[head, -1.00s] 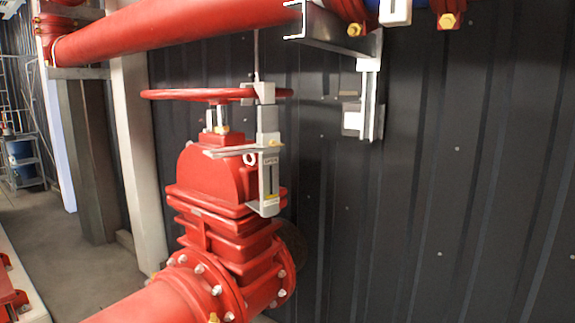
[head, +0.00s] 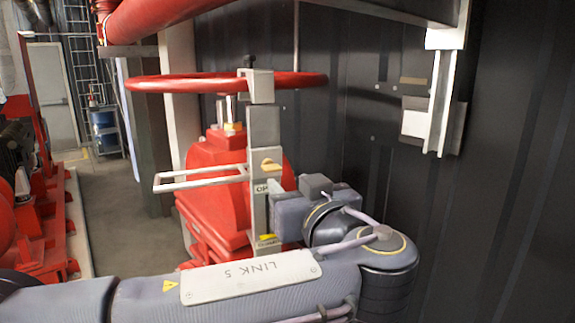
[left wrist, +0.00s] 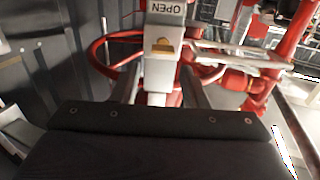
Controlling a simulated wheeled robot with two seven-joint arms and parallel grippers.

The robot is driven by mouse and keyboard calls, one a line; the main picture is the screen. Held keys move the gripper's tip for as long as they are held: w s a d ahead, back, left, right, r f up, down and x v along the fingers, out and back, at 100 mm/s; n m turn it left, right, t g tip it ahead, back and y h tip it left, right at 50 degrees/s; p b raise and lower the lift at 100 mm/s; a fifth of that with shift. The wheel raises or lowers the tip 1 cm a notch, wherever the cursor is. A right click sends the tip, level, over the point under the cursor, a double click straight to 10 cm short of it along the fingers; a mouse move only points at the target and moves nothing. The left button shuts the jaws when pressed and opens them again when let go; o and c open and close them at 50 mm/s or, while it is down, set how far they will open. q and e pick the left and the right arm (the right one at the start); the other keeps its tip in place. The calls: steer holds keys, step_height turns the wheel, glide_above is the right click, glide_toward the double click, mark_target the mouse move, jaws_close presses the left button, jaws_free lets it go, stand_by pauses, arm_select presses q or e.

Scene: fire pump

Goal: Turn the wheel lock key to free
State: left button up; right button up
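The red handwheel (head: 190,84) sits on top of the red valve (head: 215,165). A grey upright lock bracket (head: 262,125) reaches up to its rim. A small brass-coloured lock key (head: 270,165) sits on the bracket's front; it also shows in the left wrist view (left wrist: 163,46), below the OPEN label. My left gripper (head: 273,196) is close to the bracket, just below the key. In the left wrist view its two fingers (left wrist: 161,84) stand apart, with the bracket showing between them. Contact cannot be told. My right gripper is not in view.
A pale loop handle (head: 200,178) sticks out left from the bracket. A large red pipe (head: 160,18) runs overhead. A dark corrugated wall (head: 500,150) stands close behind on the right. Open floor (head: 115,205) lies to the left.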

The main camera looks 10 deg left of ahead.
mark_target(275, 170)
arm_select(q)
steer(key=p+x, duration=0.2)
steer(key=x, duration=0.4)
steer(key=shift+a+r, duration=0.1)
steer(key=shift+a, duration=0.15)
steer(key=shift+w+a, duration=0.3)
steer(key=shift+c, duration=0.4)
